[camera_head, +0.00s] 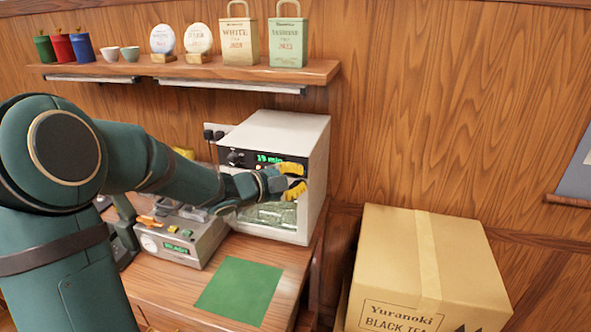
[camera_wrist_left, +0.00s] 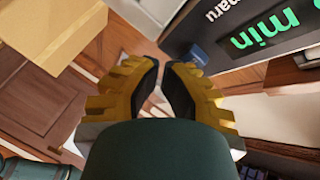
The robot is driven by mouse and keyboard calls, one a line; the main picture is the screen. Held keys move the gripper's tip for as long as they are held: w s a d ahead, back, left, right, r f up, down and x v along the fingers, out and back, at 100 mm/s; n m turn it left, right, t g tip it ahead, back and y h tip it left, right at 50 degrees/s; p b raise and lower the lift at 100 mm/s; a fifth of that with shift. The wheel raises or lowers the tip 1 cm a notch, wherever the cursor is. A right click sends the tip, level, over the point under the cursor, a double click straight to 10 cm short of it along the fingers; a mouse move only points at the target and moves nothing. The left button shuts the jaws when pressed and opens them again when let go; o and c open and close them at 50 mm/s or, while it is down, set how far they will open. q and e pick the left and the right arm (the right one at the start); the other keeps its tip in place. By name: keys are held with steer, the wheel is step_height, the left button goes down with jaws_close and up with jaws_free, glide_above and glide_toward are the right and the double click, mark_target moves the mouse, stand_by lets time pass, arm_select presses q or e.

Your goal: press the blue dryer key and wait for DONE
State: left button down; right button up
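The white dryer (camera_head: 318,150) stands at the right end of the wooden counter. Its dark front panel has a green lit display (camera_head: 269,158) that reads minutes, not DONE. My left gripper (camera_head: 291,179), with yellow fingers, is in front of the panel's right part. In the left wrist view its fingertips (camera_wrist_left: 162,64) nearly meet, with nothing between them. A small blue block, apparently the blue key (camera_wrist_left: 199,54), shows just beyond the right finger there. I cannot tell whether the finger touches it. In the head view the key is hidden behind the gripper. My right gripper is out of view.
A grey device (camera_head: 188,246) with a green display sits left of the dryer. A green mat (camera_head: 240,291) lies on the counter in front. A large cardboard box (camera_head: 428,262) stands to the right. A wall shelf (camera_head: 190,70) holds tins, cups and tea bags above.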

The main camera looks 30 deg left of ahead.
arm_select(q)
steer(key=shift+s+d, duration=0.15)
steer(key=shift+s, duration=0.55)
steer(key=s, duration=0.2)
steer(key=s+d+b, duration=0.1)
steer(key=s, duration=0.2)
steer(key=shift+d, duration=0.1)
stand_by(0.8)
steer(key=d+f+n+g, duration=0.1)
steer(key=d+f+n, duration=0.2)
steer(key=f, duration=0.4)
steer(key=w+d+f+n+g+y, duration=0.1)
steer(key=d+f+n+g, duration=0.2)
steer(key=f, duration=0.4)
steer(key=d+f+n, duration=0.3)
steer(key=f+n, duration=0.1)
steer(key=f, duration=0.3)
steer(key=s+d+f+n+g, duration=0.4)
steer(key=s+d+f, duration=0.1)
steer(key=s+f, duration=0.3)
steer(key=s+d+f+n+g+y, duration=0.1)
steer(key=s+d+f+n+g, duration=0.3)
steer(key=s+d+f, duration=0.2)
step_height(320, 180, down, 4)
steer(key=s, duration=0.2)
steer(key=shift+s+d+g, duration=0.25)
steer(key=shift+s+g, duration=0.1)
steer(key=shift+g, duration=0.05)
